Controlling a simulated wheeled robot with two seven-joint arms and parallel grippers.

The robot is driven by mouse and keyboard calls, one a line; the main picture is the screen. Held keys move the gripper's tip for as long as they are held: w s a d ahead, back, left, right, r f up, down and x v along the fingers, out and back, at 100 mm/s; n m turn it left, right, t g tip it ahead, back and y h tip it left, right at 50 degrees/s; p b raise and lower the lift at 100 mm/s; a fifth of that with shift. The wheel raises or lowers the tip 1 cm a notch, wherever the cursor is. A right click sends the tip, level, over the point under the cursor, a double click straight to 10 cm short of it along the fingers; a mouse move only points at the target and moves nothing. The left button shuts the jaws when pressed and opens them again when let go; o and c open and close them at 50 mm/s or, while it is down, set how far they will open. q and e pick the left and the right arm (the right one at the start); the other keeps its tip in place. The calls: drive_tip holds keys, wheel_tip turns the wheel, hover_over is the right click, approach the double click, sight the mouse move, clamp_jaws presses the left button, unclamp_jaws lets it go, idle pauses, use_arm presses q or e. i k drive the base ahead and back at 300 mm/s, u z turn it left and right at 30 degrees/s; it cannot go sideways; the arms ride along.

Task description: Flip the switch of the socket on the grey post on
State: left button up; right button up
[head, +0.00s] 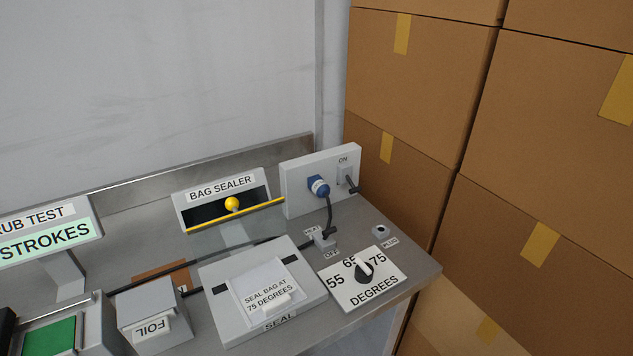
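The socket stands on an upright light grey panel (300,190) at the back right of the bench. A blue plug (318,187) with a pale ring sits in it, and a dark cable hangs from the plug. Right of the plug is a switch (349,182) with a dark lever. The lever points down, away from the ON label (343,160) above it. Neither of my grippers is in view.
A bag sealer with a yellow bar (236,215) and a seal box (263,290) stand left of the socket. A small cable box (323,239) and a degrees dial (364,271) are in front. Stacked cartons (420,90) close off the right side.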

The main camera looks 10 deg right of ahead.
sight(354, 189)
drive_tip(key=u, duration=1.15)
drive_tip(key=k, duration=0.8)
drive_tip(key=z, duration=0.7)
drive_tip(key=i, duration=0.5)
drive_tip(key=u, duration=0.05)
